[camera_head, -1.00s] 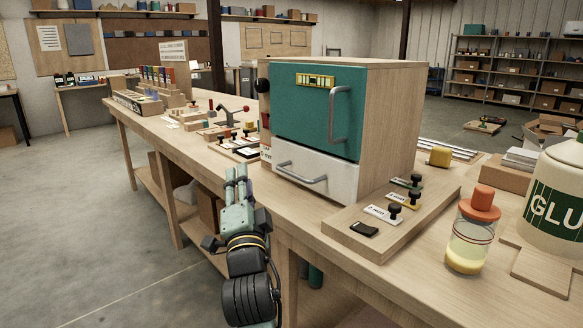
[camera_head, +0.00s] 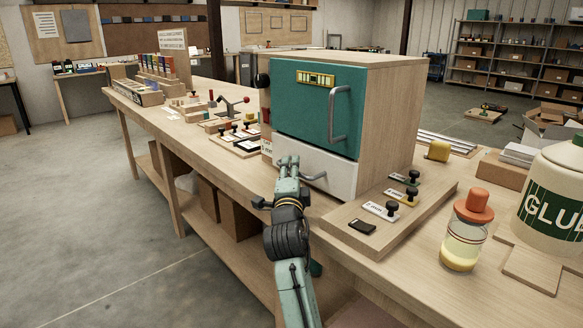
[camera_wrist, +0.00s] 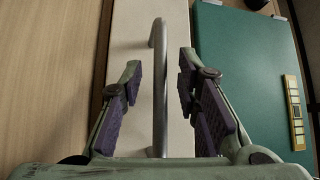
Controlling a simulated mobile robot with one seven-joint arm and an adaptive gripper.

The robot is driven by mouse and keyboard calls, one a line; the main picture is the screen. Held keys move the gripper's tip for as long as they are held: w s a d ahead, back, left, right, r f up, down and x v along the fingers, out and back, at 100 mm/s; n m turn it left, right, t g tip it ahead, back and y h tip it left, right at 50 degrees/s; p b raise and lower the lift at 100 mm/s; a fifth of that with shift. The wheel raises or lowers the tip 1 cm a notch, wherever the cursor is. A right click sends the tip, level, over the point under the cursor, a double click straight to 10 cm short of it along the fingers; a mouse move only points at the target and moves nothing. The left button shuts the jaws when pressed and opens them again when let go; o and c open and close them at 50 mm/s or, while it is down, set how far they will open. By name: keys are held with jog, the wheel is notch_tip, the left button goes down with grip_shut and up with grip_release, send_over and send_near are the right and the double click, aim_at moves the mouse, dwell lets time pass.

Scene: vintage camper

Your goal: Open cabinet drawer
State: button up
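The cabinet (camera_head: 390,115) is a wooden box on the workbench with a green door (camera_head: 300,110) above a white drawer (camera_head: 340,175). The drawer sits flush and looks shut. Its silver bar handle (camera_head: 316,177) is partly hidden by my gripper (camera_head: 288,162) in the head view. In the wrist view, my gripper (camera_wrist: 160,95) is open, and the drawer handle (camera_wrist: 158,85) runs between its two purple-padded fingers. Gaps show on both sides of the handle, so neither finger appears to touch it.
The green door has its own handle (camera_head: 338,112) above the drawer. A wooden board with several stamps (camera_head: 385,210) lies right of the drawer, and a glue jar (camera_head: 466,235) stands beyond. Several small tools and a clamp (camera_head: 232,105) lie to the left.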

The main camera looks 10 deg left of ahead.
jog(key=shift+w, duration=0.2)
grip_shut()
dwell(0.3)
dwell(0.5)
